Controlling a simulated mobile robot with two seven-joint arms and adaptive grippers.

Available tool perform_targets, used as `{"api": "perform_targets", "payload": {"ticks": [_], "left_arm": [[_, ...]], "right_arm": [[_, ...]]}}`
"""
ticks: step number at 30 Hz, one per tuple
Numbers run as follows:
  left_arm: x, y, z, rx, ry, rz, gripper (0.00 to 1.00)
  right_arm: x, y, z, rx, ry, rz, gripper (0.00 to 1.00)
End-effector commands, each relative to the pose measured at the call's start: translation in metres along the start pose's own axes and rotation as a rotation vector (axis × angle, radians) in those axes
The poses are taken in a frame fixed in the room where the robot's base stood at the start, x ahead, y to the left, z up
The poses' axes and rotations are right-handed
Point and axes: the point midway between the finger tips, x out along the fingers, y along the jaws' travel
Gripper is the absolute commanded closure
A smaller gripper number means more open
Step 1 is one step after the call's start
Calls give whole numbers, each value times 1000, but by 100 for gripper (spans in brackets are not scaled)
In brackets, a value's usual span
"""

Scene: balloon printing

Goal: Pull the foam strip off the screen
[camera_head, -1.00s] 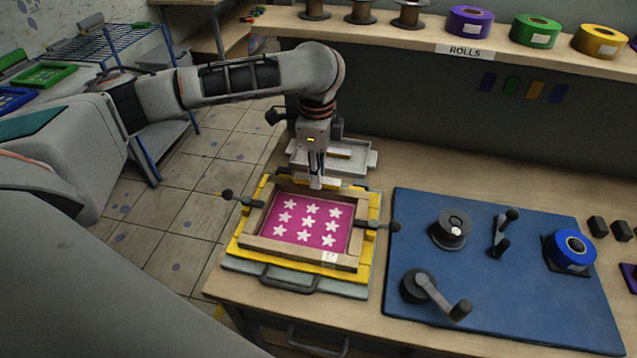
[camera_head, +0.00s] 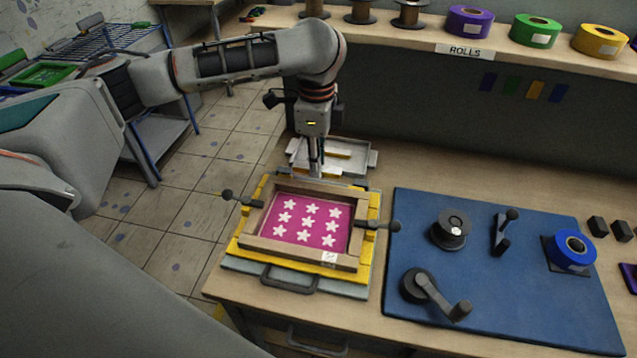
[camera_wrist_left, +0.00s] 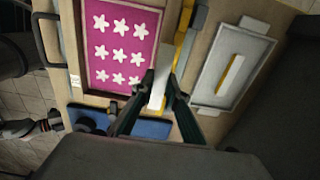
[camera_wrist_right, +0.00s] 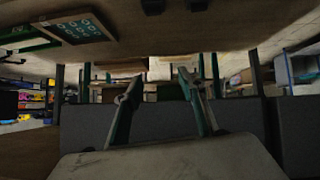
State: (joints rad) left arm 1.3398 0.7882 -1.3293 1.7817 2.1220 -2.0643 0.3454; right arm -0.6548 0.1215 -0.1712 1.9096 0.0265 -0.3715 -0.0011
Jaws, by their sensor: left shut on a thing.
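The screen (camera_head: 347,255) is a wooden frame around a magenta field with white stars, lying on a yellow and grey base. My left gripper (camera_head: 316,172) hangs over the far edge of the frame, pointing down. In the left wrist view, my left gripper (camera_wrist_left: 160,84) is shut on the white foam strip (camera_wrist_left: 158,92), beside the frame's edge. I cannot tell whether the strip still touches the frame. The head view mostly hides the strip behind the gripper. My right gripper (camera_wrist_right: 160,86) shows only in its wrist view, open and empty.
A grey tray (camera_head: 369,160) with a yellow and white piece in it stands behind the screen. Black-knobbed clamps (camera_head: 394,226) stick out at the screen's sides. A blue mat (camera_head: 500,300) with a crank, spool and blue roll lies to the right. A shelf of rolls (camera_head: 465,50) is behind.

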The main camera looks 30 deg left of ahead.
Motion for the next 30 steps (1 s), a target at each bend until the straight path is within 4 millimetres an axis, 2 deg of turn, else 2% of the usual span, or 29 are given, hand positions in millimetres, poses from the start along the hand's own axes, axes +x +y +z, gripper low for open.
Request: {"api": "perform_targets", "payload": {"ticks": [18,30], "left_arm": [[-44,-1,0,0,-1,-2,100],[-49,0,0,-1,-1,1,100]], "right_arm": [[0,-2,-1,7,1,0,60],[0,1,0,-6,0,-1,60]]}}
